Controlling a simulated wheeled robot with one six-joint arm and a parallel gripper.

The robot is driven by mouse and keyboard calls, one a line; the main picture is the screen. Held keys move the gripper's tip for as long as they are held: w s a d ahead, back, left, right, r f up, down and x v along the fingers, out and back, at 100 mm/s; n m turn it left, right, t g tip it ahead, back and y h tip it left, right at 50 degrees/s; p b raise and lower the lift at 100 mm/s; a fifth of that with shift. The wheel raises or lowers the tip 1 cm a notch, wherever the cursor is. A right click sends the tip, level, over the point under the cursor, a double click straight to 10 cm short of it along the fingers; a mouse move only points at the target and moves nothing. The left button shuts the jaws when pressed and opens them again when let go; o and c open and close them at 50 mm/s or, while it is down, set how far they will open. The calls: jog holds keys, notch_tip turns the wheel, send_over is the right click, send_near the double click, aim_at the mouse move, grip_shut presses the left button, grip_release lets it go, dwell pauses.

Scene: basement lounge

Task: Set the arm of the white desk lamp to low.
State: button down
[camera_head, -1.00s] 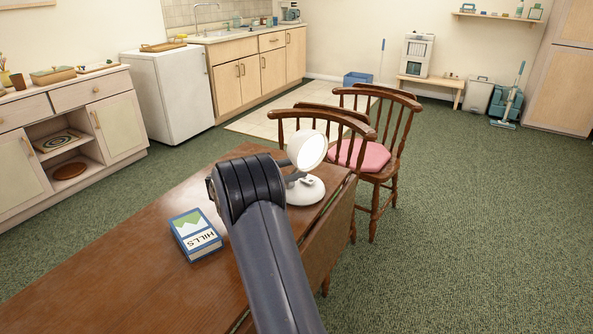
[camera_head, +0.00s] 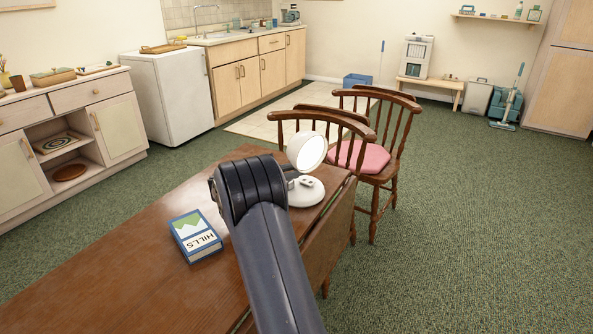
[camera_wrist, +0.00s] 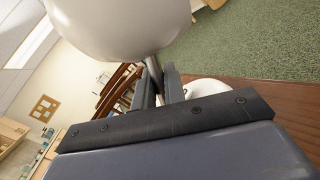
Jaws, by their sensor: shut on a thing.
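The white desk lamp stands on the wooden table (camera_head: 150,225), near its far right end. Its round head (camera_head: 307,152) is tilted with the pale face toward the right, and its round base (camera_head: 306,192) rests on the tabletop. In the wrist view the lamp head (camera_wrist: 120,22) fills the top, and part of the base (camera_wrist: 207,90) shows behind the fingers. My gripper (camera_wrist: 160,82) is shut on the lamp's thin grey arm (camera_wrist: 152,66), just below the head. In the head view my own arm hides most of the gripper and the lamp arm.
A blue book (camera_head: 195,236) lies on the table left of my arm. A wooden chair with a pink cushion (camera_head: 360,157) stands just beyond the lamp, with another chair back (camera_head: 322,118) close to the table edge. Open green carpet (camera_head: 480,220) lies to the right.

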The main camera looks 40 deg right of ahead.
jog(key=shift+f, duration=0.1)
jog(key=shift+s+d+f+m+t+y+b, duration=0.15)
jog(key=shift+s+f+m+y+b, duration=0.2)
jog(key=shift+m, duration=0.25)
jog(key=shift+s+a+f+m+t+y+b, duration=0.15)
jog(key=shift+s+m+b, duration=0.1)
jog(key=shift+m+b, duration=0.25)
jog(key=shift+s+d+f+m+t+y+b, duration=0.1)
jog(key=shift+s+f+m+y+b, duration=0.15)
jog(key=shift+m, duration=0.45)
jog(key=c, duration=1.5)
grip_release()
jog(key=p+v, duration=0.1)
jog(key=v, duration=1)
jog(key=shift+f+p, duration=0.1)
jog(key=shift+p, duration=0.2)
jog(key=shift+d, duration=0.15)
